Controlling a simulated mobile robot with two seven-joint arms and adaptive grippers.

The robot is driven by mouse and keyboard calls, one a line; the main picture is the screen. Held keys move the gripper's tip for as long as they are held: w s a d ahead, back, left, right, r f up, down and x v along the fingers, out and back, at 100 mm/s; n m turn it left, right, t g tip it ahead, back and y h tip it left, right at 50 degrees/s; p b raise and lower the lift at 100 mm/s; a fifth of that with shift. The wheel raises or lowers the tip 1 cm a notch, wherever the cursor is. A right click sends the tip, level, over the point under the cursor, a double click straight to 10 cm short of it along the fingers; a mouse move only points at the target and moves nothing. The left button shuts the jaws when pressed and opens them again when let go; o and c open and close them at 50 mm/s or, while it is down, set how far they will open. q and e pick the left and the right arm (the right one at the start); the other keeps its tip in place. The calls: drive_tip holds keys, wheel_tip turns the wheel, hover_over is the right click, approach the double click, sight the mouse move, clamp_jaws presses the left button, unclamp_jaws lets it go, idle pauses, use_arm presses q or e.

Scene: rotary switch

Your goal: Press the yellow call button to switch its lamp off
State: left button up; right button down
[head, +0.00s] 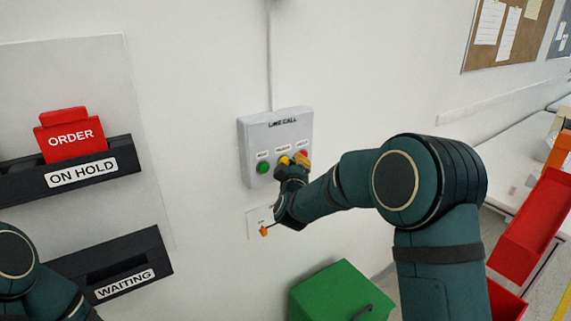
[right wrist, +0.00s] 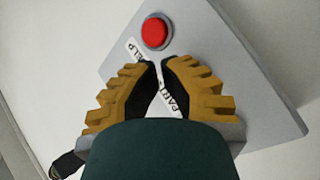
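The grey call box (head: 290,127) labelled "LINE CALL" is on the white wall. Its yellow button (head: 284,160) sits between the green button (head: 263,168) and the red one, partly covered by my right gripper (head: 302,160). Whether its lamp is lit I cannot tell. In the right wrist view my right gripper (right wrist: 161,64) has its fingertips almost together, with nothing between them. They are over the box face near the label strips, below the red button (right wrist: 157,32). The yellow button is hidden there. Contact cannot be told. My left gripper is out of view.
A small plate (head: 256,222) is below the box, with an orange-tipped piece (head: 264,231) near it. A green box (head: 340,292) stands below. Black "ON HOLD" (head: 25,184) and "WAITING" (head: 155,252) holders are at left; the first holds a red "ORDER" card (head: 72,148).

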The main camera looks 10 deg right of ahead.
drive_tip(key=s+d+b, duration=0.1)
drive_tip(key=s+d, duration=0.1)
drive_tip(key=s, duration=0.3)
drive_tip(key=shift+s, duration=0.35)
idle(0.3)
drive_tip(key=s+a+f+m+g+y, duration=0.1)
drive_tip(key=s+a+f+g+y, duration=0.2)
drive_tip(key=f, duration=0.6)
drive_tip(key=s+a+f+m+g+y, duration=0.1)
drive_tip(key=s+f+g, duration=0.1)
drive_tip(key=s+f, duration=0.5)
drive_tip(key=s+a+f+m+g+y, duration=0.1)
drive_tip(key=a+f+g+y, duration=0.15)
drive_tip(key=f, duration=0.95)
drive_tip(key=s+a+f+m+g+y, duration=0.1)
drive_tip(key=s+a+f+g, duration=0.1)
drive_tip(key=s, duration=0.5)
drive_tip(key=s+a+f+m+g, duration=0.1)
drive_tip(key=s+f+m+g, duration=0.1)
drive_tip(key=s+f+g, duration=0.2)
drive_tip(key=s+a+f+m+g+y, duration=0.1)
drive_tip(key=s+f, duration=0.4)
drive_tip(key=s, duration=0.5)
drive_tip(key=shift+a+m+g+y, duration=0.35)
drive_tip(key=shift+a+m+g, duration=0.35)
drive_tip(key=shift+a+g, duration=0.2)
